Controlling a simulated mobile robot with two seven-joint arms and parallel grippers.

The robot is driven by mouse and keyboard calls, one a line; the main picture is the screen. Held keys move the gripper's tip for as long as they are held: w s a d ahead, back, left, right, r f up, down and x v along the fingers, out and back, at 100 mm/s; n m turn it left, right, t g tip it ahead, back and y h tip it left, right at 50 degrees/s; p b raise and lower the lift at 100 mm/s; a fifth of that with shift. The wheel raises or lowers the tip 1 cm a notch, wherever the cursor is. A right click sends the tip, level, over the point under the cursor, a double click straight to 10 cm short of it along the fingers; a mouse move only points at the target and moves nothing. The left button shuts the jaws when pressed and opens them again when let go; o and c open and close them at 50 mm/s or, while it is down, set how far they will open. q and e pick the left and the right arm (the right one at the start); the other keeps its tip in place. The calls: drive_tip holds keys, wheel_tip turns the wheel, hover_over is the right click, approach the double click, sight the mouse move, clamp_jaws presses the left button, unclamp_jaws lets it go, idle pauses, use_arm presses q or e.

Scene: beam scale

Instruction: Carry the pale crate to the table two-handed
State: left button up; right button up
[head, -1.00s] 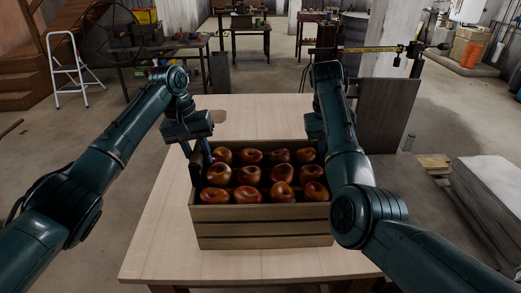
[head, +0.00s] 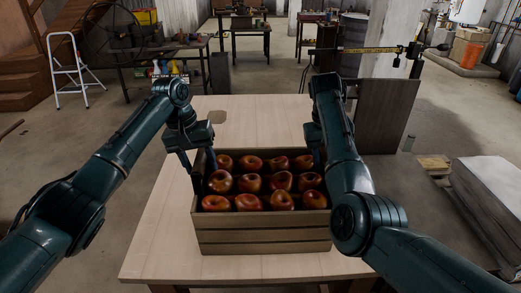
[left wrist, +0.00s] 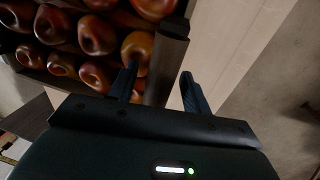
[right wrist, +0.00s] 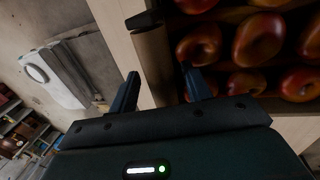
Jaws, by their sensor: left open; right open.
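The pale wooden crate (head: 264,236), full of red apples (head: 250,183), sits upright on the light wooden table (head: 160,232) in the head view. My left gripper (head: 192,163) is open at the crate's left side. In the left wrist view (left wrist: 158,90) its fingers stand apart, one on each side of the crate's wall (left wrist: 166,62). My right gripper (right wrist: 161,88) is open at the opposite side; in the right wrist view its fingers stand either side of that wall (right wrist: 152,62). Its fingertips are mostly hidden in the head view.
Bare tabletop lies behind and left of the crate. A beam scale (head: 385,50) stands behind right, by a dark panel (head: 388,115). A pale stack (head: 490,195) is at the right. A white stepladder (head: 68,68) and workbenches are farther back.

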use_arm(q)
drive_tip(key=shift+r, duration=0.1)
use_arm(e)
drive_tip(key=shift+a+r, duration=0.1)
drive_tip(key=shift+r, duration=0.1)
use_arm(q)
wheel_tip(320, 180, up, 12)
drive_tip(key=a, duration=0.2)
drive_tip(key=shift+a, duration=0.15)
use_arm(e)
wheel_tip(320, 180, up, 11)
drive_tip(key=a, duration=0.2)
drive_tip(key=shift+r, duration=0.2)
use_arm(q)
drive_tip(key=shift+f, duration=0.2)
use_arm(e)
drive_tip(key=shift+a, duration=0.1)
